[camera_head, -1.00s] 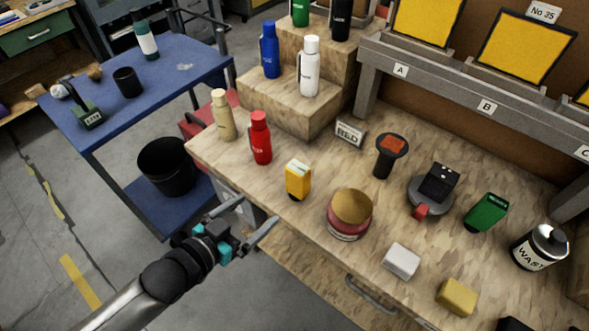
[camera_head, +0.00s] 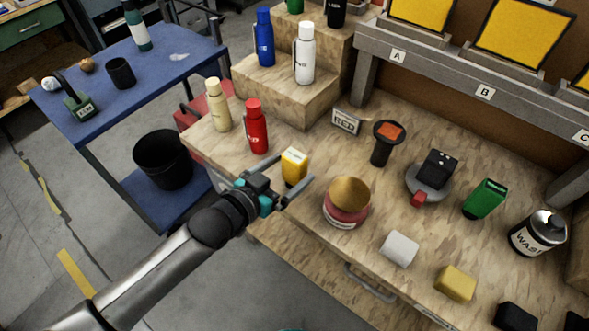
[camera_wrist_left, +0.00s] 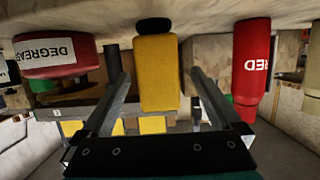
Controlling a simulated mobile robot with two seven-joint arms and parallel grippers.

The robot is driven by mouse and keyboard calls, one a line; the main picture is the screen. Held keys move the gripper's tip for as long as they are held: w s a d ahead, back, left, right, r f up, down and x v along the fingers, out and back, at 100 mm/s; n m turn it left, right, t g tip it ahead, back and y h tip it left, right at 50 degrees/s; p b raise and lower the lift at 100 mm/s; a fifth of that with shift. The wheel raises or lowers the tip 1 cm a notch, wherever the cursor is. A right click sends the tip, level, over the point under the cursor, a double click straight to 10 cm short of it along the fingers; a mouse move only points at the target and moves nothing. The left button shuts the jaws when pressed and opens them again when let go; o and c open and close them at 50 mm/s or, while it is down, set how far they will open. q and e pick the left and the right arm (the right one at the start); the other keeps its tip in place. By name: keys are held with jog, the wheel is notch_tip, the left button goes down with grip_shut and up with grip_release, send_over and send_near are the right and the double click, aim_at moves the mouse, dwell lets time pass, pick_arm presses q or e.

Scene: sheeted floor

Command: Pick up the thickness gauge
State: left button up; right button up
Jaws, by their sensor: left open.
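The thickness gauge appears to be the small yellow block-shaped device (camera_head: 294,161), standing near the left front edge of the wooden bench. My left gripper (camera_head: 287,178) is open, with its fingers reaching toward the gauge from the front. In the left wrist view, which looks upside down, the yellow gauge (camera_wrist_left: 157,72) with its dark end stands between the two open fingers (camera_wrist_left: 162,82). I see no clear contact, and the head view hides the gauge's lower part behind the gripper. My right gripper is not in view.
A red bottle (camera_head: 257,126) stands behind-left of the gauge, and a red tin with a tan top (camera_head: 346,216) stands to its right. A white block (camera_head: 399,248), a yellow sponge-like block (camera_head: 455,283) and a green device (camera_head: 485,198) stand farther right.

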pick_arm(q)
jog(key=shift+b+x, duration=0.6)
jog(key=shift+x, duration=2)
jog(key=shift+d, duration=0.1)
jog(key=shift+c, duration=0.3)
grip_shut()
